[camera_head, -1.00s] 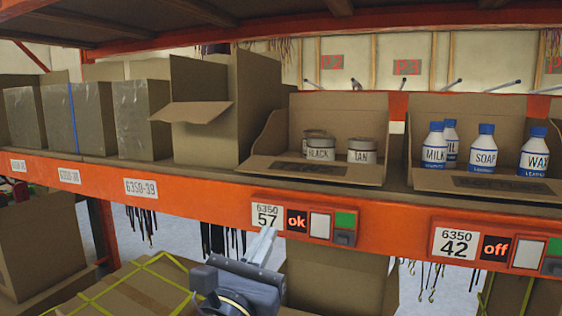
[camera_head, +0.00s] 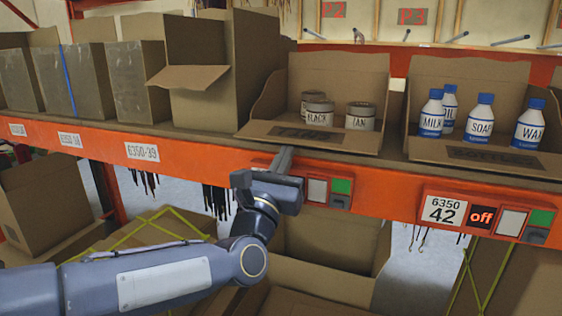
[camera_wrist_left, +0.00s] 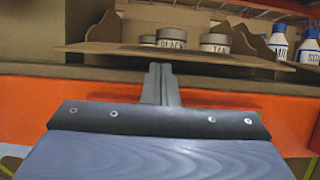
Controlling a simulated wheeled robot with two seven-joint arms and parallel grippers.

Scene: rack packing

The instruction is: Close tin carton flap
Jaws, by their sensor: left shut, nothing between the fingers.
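The tin carton (camera_head: 338,78) stands open on the orange shelf, with several tins marked BLACK (camera_head: 318,113) and TAN (camera_head: 360,117) inside. Its front flap (camera_head: 345,140) is folded down and juts out over the shelf edge. My left gripper (camera_head: 284,157) is shut and empty, with its fingertips just in front of and below the flap. In the left wrist view the shut fingers (camera_wrist_left: 160,78) point up at the flap's edge (camera_wrist_left: 215,58); I cannot tell whether they touch. My right gripper is not in view.
A carton of blue-capped bottles (camera_head: 480,118) stands to the right. A tall box with a drooping flap (camera_head: 188,77) stands to the left. The orange shelf beam (camera_head: 385,192) with labels and lit panels runs below. Open boxes (camera_head: 330,260) sit under it.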

